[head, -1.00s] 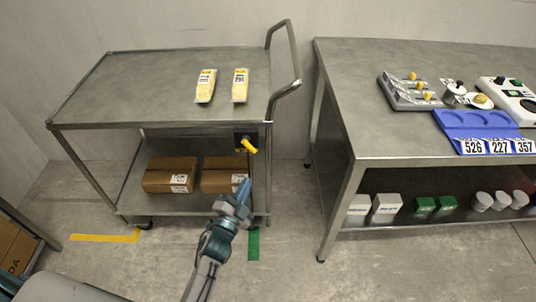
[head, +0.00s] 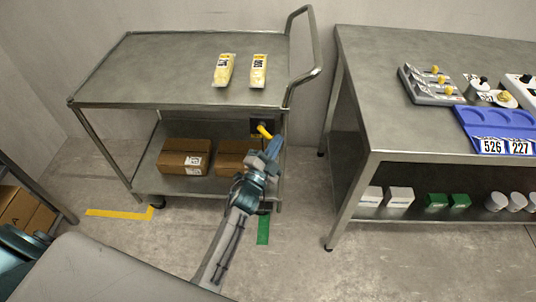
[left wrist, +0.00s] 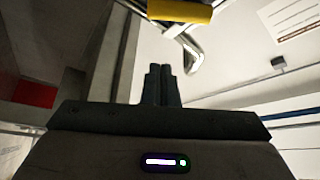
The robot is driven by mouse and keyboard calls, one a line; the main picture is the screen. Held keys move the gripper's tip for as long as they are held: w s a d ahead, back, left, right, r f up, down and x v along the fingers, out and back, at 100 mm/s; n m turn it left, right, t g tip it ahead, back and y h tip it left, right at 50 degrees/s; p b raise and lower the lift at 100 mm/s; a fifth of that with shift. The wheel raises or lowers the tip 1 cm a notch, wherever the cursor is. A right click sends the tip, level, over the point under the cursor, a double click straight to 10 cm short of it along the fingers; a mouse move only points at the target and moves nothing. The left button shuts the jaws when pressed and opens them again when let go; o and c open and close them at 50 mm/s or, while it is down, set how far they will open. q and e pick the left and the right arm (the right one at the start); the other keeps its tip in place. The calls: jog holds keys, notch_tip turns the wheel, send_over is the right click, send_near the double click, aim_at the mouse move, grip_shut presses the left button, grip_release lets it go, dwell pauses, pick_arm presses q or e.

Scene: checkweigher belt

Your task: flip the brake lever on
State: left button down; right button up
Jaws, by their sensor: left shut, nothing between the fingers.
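The yellow brake lever (head: 264,131) sticks out from a dark plate (head: 258,124) under the top of the metal cart (head: 150,70), near its handle end. It slants down to the right. In the left wrist view its yellow grip (left wrist: 180,11) shows at the top edge, cut off by the frame. My left gripper (head: 275,146) is just below the lever and points up toward it. In the left wrist view the fingers (left wrist: 162,70) are together with nothing between them, and a gap to the yellow grip shows. My right gripper is not in view.
Two yellow-white packs (head: 224,70) lie on the cart's top, and cardboard boxes (head: 184,157) stand on its lower shelf. A steel table (head: 385,110) with a blue tray (head: 490,118) stands to the right. Yellow (head: 118,213) and green (head: 263,230) tape mark the floor.

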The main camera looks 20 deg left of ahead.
aim_at(271, 139)
pick_arm(q)
jog(key=shift+w+a+f, duration=0.25)
jog(key=shift+w+a, duration=0.3)
jog(key=shift+w, duration=0.05)
jog(key=shift+w+a+f, duration=0.25)
jog(key=shift+w+a, duration=0.25)
jog(key=shift+w, duration=0.1)
jog(key=shift+a+f, duration=0.25)
jog(key=shift+a, duration=0.1)
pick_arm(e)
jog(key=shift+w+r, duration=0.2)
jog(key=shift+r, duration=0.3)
